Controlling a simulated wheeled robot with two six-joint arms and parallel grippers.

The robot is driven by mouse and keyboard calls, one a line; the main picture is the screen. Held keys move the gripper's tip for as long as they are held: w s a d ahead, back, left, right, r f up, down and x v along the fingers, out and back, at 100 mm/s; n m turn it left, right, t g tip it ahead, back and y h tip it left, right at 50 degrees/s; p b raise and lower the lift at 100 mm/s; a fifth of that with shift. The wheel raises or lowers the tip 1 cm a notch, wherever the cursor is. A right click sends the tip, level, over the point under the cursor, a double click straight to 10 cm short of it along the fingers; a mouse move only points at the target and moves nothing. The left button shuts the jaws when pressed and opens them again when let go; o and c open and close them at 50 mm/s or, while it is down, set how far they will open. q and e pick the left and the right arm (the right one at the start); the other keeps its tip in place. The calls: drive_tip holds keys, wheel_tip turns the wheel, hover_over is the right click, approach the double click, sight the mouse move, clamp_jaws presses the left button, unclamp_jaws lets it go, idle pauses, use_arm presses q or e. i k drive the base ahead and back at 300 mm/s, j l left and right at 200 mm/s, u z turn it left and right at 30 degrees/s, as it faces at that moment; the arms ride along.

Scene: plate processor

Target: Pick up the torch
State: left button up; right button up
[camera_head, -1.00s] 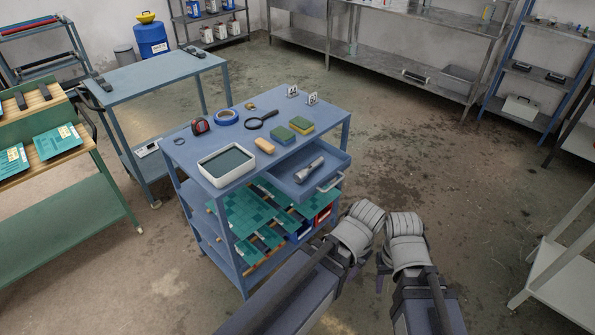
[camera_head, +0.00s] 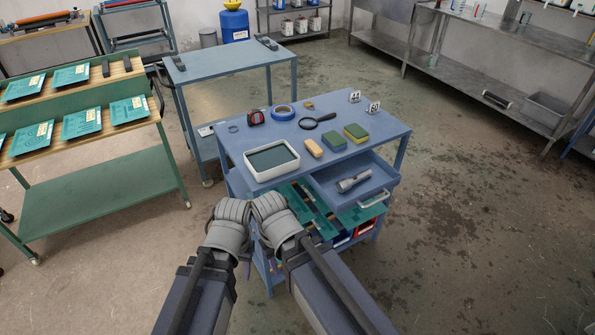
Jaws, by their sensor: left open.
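The torch (camera_head: 354,182) is grey and lies in the open drawer (camera_head: 376,184) of the blue cart, slanting across the drawer floor. Nothing touches it but the drawer. My left gripper (camera_head: 246,267) is open and empty, low in front of the cart, left of and nearer than the torch. It shows only in small part below the wrist. My right wrist (camera_head: 270,208) is beside the left one, in front of the cart. The fingers of my right gripper are hidden behind the arm.
On the cart top (camera_head: 235,142) are a white tray (camera_head: 292,165), a wooden-coloured block (camera_head: 314,147), two sponges (camera_head: 356,132), a magnifying glass (camera_head: 309,123), blue tape (camera_head: 283,112) and a tape measure (camera_head: 256,117). A green bench (camera_head: 100,185) stands left. The floor right of the cart is clear.

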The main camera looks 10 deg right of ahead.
sight(343, 185)
drive_tip(key=i+l+u, duration=0.1)
drive_tip(key=l+u, duration=0.3)
drive_tip(key=l, duration=0.15)
drive_tip(key=l+u, duration=0.35)
drive_tip(key=l, duration=0.2)
drive_tip(key=k+l+u, duration=0.1)
drive_tip(key=l+u, duration=0.3)
drive_tip(key=l, duration=0.2)
drive_tip(key=k+l+u, duration=0.1)
drive_tip(key=l+u, duration=0.3)
drive_tip(key=l, duration=0.15)
drive_tip(key=k+l, duration=0.15)
drive_tip(key=l, duration=0.25)
drive_tip(key=k+l, duration=0.15)
drive_tip(key=l, duration=0.25)
drive_tip(key=k+l+u, duration=0.1)
drive_tip(key=l, duration=0.3)
drive_tip(key=k+l, duration=0.15)
drive_tip(key=l, duration=0.25)
drive_tip(key=k+l, duration=0.15)
drive_tip(key=l, duration=0.25)
drive_tip(key=k+l+u, duration=0.1)
drive_tip(key=l, duration=0.25)
drive_tip(key=k+l, duration=0.25)
drive_tip(key=l, duration=0.15)
drive_tip(key=k+l, duration=0.15)
drive_tip(key=l, duration=0.25)
drive_tip(key=u, duration=0.05)
